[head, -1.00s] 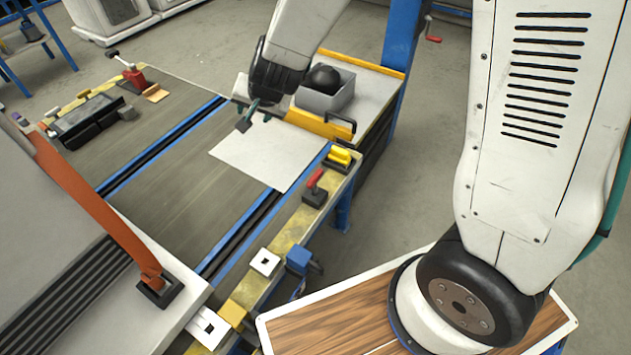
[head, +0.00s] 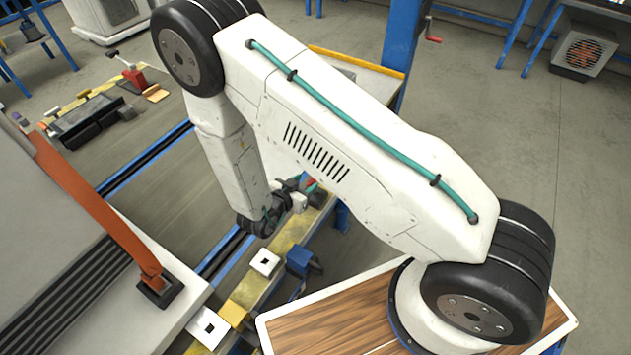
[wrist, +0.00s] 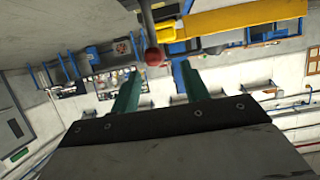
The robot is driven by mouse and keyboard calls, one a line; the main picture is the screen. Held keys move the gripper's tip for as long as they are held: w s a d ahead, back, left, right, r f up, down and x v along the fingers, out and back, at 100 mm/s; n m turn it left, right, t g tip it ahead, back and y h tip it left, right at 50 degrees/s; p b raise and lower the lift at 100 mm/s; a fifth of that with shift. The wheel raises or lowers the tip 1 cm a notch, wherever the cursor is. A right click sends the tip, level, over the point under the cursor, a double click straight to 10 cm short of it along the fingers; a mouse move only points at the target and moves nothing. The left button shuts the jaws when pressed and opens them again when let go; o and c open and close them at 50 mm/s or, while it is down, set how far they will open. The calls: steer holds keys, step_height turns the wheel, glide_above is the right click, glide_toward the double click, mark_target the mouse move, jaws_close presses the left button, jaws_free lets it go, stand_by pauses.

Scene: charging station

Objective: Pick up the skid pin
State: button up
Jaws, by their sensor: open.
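A red ball-shaped knob on a dark rod (wrist: 153,54) shows in the wrist view, just past my fingertips and between them in the picture; I take it for the skid pin, though I cannot be sure. In the head view a bit of red (head: 309,181) shows beside my gripper, and the rest is hidden by my arm. My gripper (wrist: 160,70) is open, its two teal fingers apart with nothing between them. In the head view it is small and partly hidden, low over the yellow-edged rail.
A yellow beam (wrist: 245,22) crosses the upper right of the wrist view.

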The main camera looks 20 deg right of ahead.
mark_target(312, 179)
steer(key=x, duration=0.6)
steer(key=shift+s+d+f, duration=0.1)
steer(key=shift+d+f, duration=0.05)
steer(key=shift+d, duration=0.05)
jaws_close()
